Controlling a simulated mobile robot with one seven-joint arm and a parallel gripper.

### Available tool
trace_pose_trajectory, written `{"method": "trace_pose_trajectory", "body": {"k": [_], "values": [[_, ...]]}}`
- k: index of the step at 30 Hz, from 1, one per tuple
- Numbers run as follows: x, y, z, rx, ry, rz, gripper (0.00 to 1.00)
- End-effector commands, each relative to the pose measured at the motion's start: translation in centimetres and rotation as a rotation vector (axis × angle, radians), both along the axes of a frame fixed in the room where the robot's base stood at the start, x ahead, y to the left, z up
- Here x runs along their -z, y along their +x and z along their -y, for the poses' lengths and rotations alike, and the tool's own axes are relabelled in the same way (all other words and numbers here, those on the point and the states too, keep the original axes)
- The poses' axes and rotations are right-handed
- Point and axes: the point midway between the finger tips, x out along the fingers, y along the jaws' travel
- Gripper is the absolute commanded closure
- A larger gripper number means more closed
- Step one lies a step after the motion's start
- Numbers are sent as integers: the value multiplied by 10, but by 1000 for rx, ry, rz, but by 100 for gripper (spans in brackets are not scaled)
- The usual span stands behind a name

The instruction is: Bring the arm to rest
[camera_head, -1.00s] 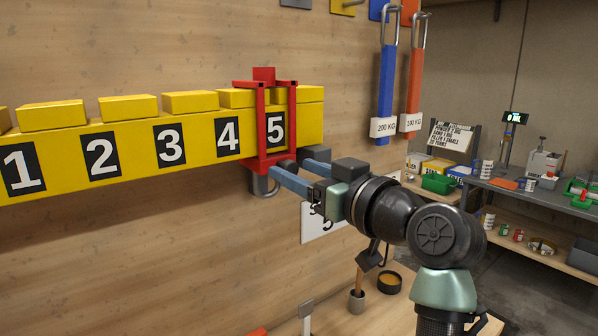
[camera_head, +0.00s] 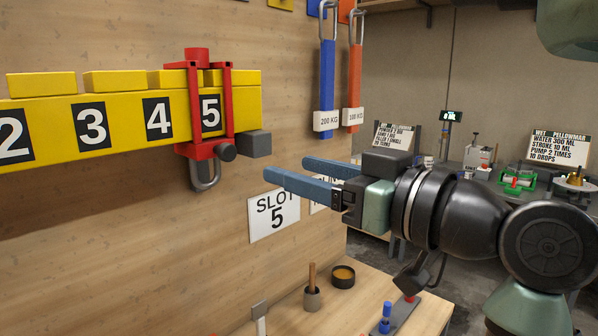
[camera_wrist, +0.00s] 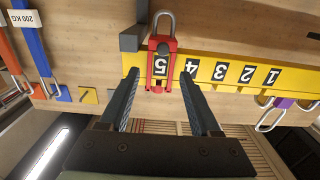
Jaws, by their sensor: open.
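My gripper (camera_head: 302,176) is open and empty, with its two blue fingers pointing left toward the wooden wall. It is to the right of and a little below the red slider (camera_head: 211,108), apart from it. The red slider sits around the yellow numbered beam (camera_head: 88,145) at number 5, with a metal shackle hanging below it. In the wrist view, my open fingers (camera_wrist: 160,88) appear with the red slider (camera_wrist: 160,62) beyond them and nothing between them. My arm reaches in from the right in the head view.
A blue 200 KG bar (camera_head: 327,85) and an orange bar (camera_head: 355,80) hang on the wall. A "SLOT 5" sign (camera_head: 274,216) is below my fingers. A cluttered grey table stands behind, right.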

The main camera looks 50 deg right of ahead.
Motion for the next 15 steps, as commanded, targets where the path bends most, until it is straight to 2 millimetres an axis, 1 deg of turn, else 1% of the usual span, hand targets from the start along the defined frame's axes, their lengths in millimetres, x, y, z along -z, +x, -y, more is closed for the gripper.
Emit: {"method": "trace_pose_trajectory", "body": {"k": [11,14,15], "values": [[0,2,-1,0,0,1,36],[-2,14,-12,5,1,20,36],[-4,22,-22,10,-1,36,36]]}}
